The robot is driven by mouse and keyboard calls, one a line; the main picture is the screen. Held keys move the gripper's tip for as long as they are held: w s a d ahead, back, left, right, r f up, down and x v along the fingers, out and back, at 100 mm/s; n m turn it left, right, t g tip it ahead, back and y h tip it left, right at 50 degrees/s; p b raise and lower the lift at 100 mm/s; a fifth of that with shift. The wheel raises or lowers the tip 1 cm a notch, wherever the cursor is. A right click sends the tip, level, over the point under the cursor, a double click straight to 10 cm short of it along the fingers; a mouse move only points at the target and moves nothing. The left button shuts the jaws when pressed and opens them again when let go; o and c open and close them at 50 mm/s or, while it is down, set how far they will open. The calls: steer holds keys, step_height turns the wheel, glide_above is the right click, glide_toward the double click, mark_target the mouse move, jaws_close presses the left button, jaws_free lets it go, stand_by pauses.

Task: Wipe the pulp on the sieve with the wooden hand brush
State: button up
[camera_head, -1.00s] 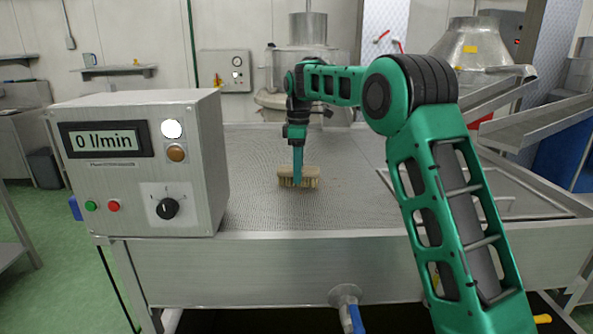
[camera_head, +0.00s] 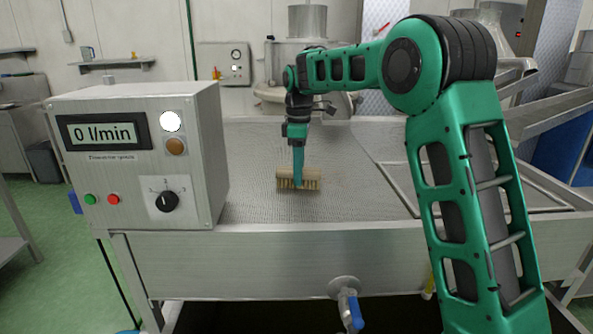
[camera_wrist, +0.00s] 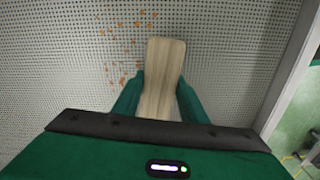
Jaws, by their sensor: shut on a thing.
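My gripper (camera_head: 298,178) is shut on the wooden hand brush (camera_head: 313,174), bristles down, at the sieve's surface near its front part. In the wrist view the brush's pale wooden back (camera_wrist: 163,70) lies between my two green fingers (camera_wrist: 157,92). The sieve (camera_head: 250,205) is a perforated metal sheet. Orange-brown specks of pulp (camera_wrist: 122,50) lie scattered on it to the left of the brush in the wrist view. In the head view the pulp is too small to make out. Whether the bristles touch the sheet I cannot tell.
A metal control box (camera_head: 135,160) reading "0 l/min" stands at the sieve's left front. A raised frame (camera_head: 480,190) borders the sieve on the right. A blue-handled valve (camera_head: 350,295) sits on the front below. The sieve behind the brush looks clear.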

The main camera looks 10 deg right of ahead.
steer(key=shift+s+a, duration=0.25)
steer(key=shift+s, duration=0.75)
steer(key=shift+s+d, duration=0.2)
steer(key=shift+d, duration=0.95)
steer(key=shift+w+d, duration=0.25)
steer(key=shift+w, duration=1)
steer(key=shift+w+d, duration=0.25)
steer(key=shift+w, duration=1)
steer(key=shift+w+d, duration=0.25)
steer(key=shift+w, duration=1)
steer(key=shift+w+d+f, duration=0.1)
steer(key=shift+w+d, duration=0.15)
steer(key=shift+w, duration=1)
steer(key=shift+w+d, duration=0.2)
steer(key=shift+w, duration=1)
steer(key=shift+w+d, duration=0.15)
steer(key=shift+w, duration=0.5)
steer(key=shift+w+d, duration=0.15)
steer(key=shift+w, duration=0.5)
steer(key=shift+s+d, duration=0.25)
steer(key=shift+d, duration=0.8)
steer(key=shift+s+a+r, duration=0.1)
steer(key=shift+s+a, duration=0.15)
steer(key=shift+s, duration=1)
steer(key=shift+s+a+r, duration=0.1)
steer(key=shift+s+a, duration=0.15)
steer(key=shift+s, duration=1)
steer(key=shift+s+a, duration=0.25)
steer(key=shift+s, duration=1)
